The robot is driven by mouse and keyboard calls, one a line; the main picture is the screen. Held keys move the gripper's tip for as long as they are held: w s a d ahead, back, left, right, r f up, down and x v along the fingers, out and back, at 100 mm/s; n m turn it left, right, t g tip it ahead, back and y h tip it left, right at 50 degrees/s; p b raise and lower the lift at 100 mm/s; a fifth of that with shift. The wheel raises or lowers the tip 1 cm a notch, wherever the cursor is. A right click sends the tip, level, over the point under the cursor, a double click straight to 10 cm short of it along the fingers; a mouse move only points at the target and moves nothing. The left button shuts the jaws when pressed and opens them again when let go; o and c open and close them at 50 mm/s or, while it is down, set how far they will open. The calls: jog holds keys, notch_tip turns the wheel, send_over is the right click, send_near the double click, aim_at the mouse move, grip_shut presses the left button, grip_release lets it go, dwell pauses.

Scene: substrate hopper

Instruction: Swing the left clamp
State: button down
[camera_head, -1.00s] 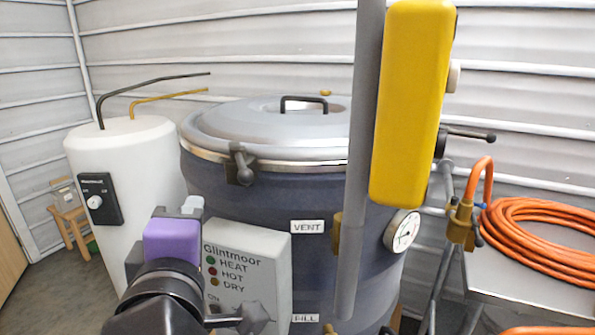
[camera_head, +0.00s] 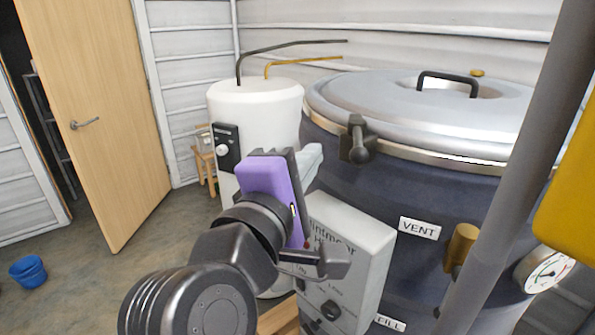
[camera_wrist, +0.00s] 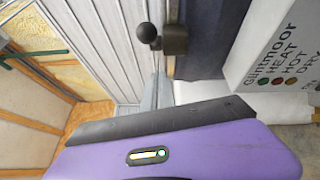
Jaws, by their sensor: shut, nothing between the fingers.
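The left clamp (camera_head: 357,142) is a dark bracket with a ball-ended lever on the front left rim of the grey lid (camera_head: 440,105). In the wrist view the clamp (camera_wrist: 150,34) shows its round black knob near the top centre. My gripper (camera_head: 312,156), with a purple body behind it, is shut and empty. It is left of and slightly below the clamp in the head view, apart from it. In the wrist view its pale fingers (camera_wrist: 157,90) point up toward the clamp. The dark vessel (camera_head: 365,205) stands under the lid.
A Glintmoor control box (camera_head: 350,250) sits close below my gripper. A white cylinder (camera_head: 250,110) with two bent pipes stands behind it. A grey post (camera_head: 515,165) and a yellow part (camera_head: 570,190) block the right. Open floor, a blue bucket (camera_head: 28,270) and a door (camera_head: 100,110) are left.

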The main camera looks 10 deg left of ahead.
aim_at(357, 132)
jog(key=shift+w+d+r+p, duration=0.15)
jog(key=shift+w+d, duration=0.05)
jog(key=shift+d, duration=0.45)
jog(key=shift+w+d+r+p, duration=0.1)
jog(key=shift+w+d, duration=0.1)
jog(key=shift+d, duration=0.5)
jog(key=shift+w+d+r+p, duration=0.15)
jog(key=shift+w+d, duration=0.05)
jog(key=shift+d, duration=0.45)
